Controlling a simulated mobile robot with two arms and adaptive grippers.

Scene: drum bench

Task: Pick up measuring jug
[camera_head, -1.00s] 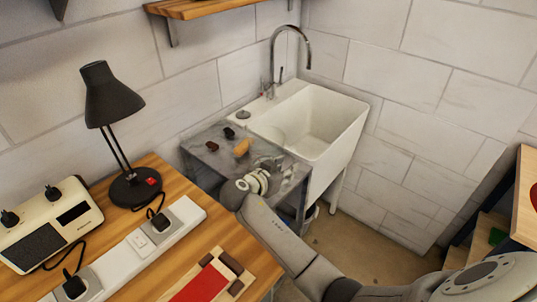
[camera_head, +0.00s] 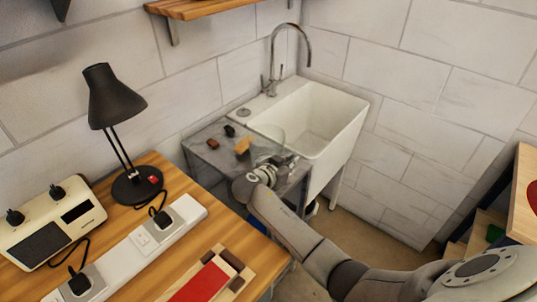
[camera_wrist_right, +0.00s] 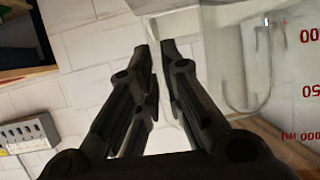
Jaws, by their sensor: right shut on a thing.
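The measuring jug (camera_head: 268,132) is clear and hard to make out, at the right of the grey bench top (camera_head: 213,162) beside the sink. In the right wrist view, its clear wall with red scale marks (camera_wrist_right: 309,90) fills the right side. My right gripper (camera_head: 284,160) is at the near side of the jug. In the right wrist view, its two dark fingers (camera_wrist_right: 164,48) are close together, shut on the jug's edge; the exact contact is hard to see. Whether the jug's base touches the bench is unclear. My left gripper is out of view.
A white sink (camera_head: 322,115) with a tall tap (camera_head: 272,60) adjoins the bench. Small brown pieces (camera_head: 213,144) and a tan block (camera_head: 243,146) lie left of the jug. A black lamp (camera_head: 118,110) and a power strip (camera_head: 150,240) are on the wooden table at left.

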